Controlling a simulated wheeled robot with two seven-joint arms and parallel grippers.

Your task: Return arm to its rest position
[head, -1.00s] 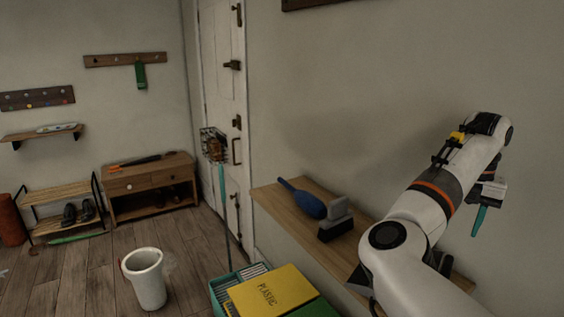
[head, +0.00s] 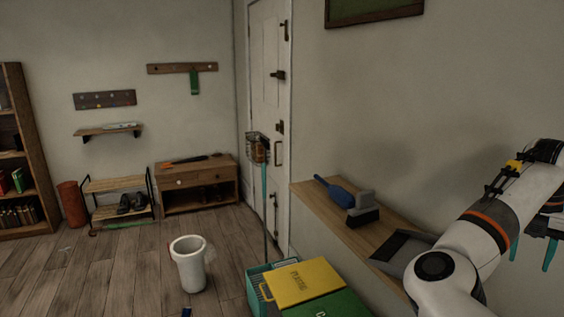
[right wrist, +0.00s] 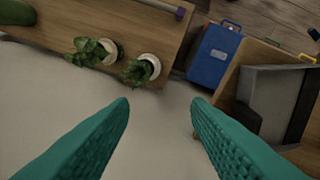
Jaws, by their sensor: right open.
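My right arm comes in at the right edge of the head view, bent, over the end of the wooden ledge. Its gripper (head: 532,252) hangs down at the right edge, partly cut off and partly behind the arm. In the right wrist view the two teal fingers (right wrist: 160,103) are wide apart with nothing between them. Below them is a pale plain surface. My left gripper is not in view.
The ledge (head: 325,207) holds a blue brush (head: 336,192), a grey block-shaped item (head: 362,208) and a dark dustpan (head: 400,248). Bins with a yellow lid (head: 303,283) stand beside it. The wrist view shows potted plants (right wrist: 140,70) and a blue box (right wrist: 213,55).

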